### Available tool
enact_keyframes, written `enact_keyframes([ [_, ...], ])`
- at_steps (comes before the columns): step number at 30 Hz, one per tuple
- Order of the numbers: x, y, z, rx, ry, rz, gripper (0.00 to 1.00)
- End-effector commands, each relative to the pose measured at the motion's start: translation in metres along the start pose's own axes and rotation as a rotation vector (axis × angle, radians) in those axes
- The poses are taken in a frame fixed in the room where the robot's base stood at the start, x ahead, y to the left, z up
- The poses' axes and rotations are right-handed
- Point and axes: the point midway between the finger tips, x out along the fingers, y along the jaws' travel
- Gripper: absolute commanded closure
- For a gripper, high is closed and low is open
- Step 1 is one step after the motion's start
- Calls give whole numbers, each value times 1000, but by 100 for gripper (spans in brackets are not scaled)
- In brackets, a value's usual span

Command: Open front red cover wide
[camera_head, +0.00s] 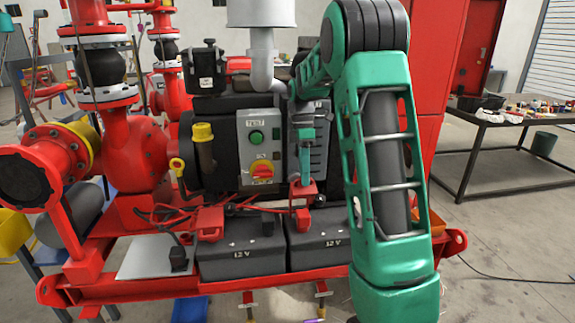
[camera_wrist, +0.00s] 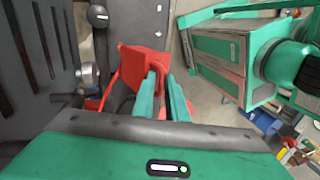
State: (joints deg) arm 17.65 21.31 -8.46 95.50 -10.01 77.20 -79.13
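The red cover (camera_head: 312,188) my gripper is at sits on the right 12 V battery (camera_head: 318,249). It looks tilted up above a red terminal part (camera_head: 303,218). In the wrist view the cover (camera_wrist: 140,62) is a red plate with a loop-like tab at its right edge. My gripper (camera_head: 304,178) comes down on it from above. In the wrist view my green fingers (camera_wrist: 163,78) are close together, with the tab between their tips. The contact itself is partly hidden. A second red cover (camera_head: 208,218) is on the left 12 V battery (camera_head: 240,258).
The red skid frame (camera_head: 200,290) runs along the front. A work table (camera_head: 500,125) stands at right; open floor lies between.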

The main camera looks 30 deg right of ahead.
Motion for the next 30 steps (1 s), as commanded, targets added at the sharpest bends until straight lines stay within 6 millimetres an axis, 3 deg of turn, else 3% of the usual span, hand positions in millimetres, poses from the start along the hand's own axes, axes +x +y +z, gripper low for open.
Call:
enact_keyframes([
  [4,-32,-20,-1,-13,5,14,84],
  [18,-72,-93,-62,-12,9,20,84],
  [30,-84,-114,-83,-9,7,18,84],
])
